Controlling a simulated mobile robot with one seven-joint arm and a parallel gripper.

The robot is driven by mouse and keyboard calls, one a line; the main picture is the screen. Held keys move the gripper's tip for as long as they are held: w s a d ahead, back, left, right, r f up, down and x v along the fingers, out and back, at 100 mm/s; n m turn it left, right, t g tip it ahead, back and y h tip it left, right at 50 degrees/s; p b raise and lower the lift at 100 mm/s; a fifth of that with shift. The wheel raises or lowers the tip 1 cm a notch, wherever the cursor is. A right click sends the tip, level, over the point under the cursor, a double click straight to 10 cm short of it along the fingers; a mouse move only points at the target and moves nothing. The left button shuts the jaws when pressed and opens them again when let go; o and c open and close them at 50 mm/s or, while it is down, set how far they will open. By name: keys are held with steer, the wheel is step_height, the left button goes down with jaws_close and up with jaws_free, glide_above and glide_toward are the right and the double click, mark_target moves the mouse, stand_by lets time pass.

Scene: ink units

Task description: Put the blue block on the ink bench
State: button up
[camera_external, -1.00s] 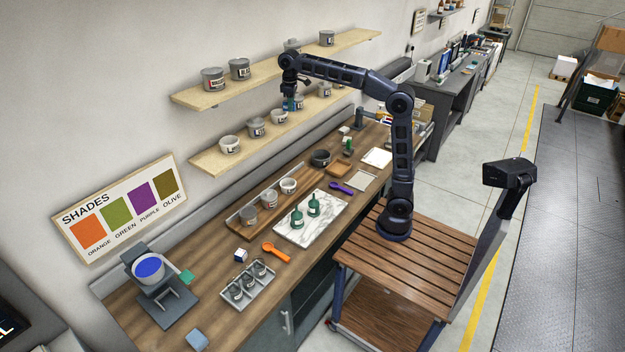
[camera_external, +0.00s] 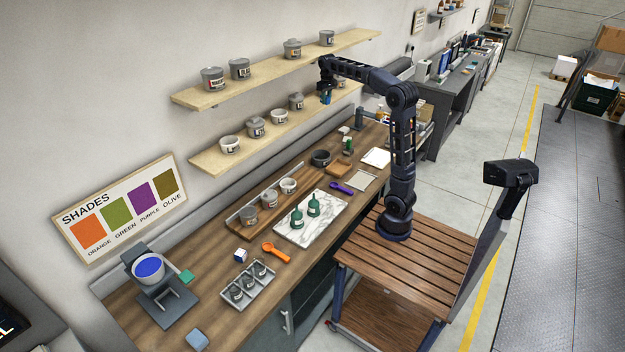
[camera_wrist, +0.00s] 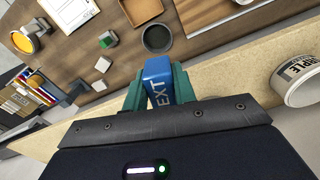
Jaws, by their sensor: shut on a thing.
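My gripper (camera_external: 326,98) is raised high above the far part of the ink bench (camera_external: 212,262), by the right end of the lower shelf. In the wrist view my gripper (camera_wrist: 157,92) has its teal fingers shut on the blue block (camera_wrist: 157,78), which has the letters "EXT" on it. The block is clear of the bench, and the pale shelf edge shows behind it. The brown bench top (camera_wrist: 190,22) shows below, farther off. In the external view the block is only a small blue patch (camera_external: 327,99).
The lower shelf (camera_external: 210,160) and upper shelf (camera_external: 190,97) carry several tins. A tin marked purple (camera_wrist: 300,78) stands on the shelf right of my gripper. On the bench are a dark bowl (camera_external: 320,157), a marble slab (camera_external: 328,229) with two green bottles, and a purple scoop (camera_external: 342,187).

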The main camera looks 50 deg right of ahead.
steer(key=s+d+f+m, duration=0.1)
steer(key=d+f, duration=0.4)
steer(key=d, duration=0.3)
steer(key=s+d+f+m, duration=0.15)
steer(key=d+f, duration=0.25)
steer(key=d, duration=0.5)
steer(key=n, duration=0.5)
glide_above(362, 148)
step_height(362, 148, down, 17)
step_height(362, 148, down, 20)
steer(key=shift+r, duration=0.1)
steer(key=shift+f, duration=0.2)
steer(key=o, duration=1)
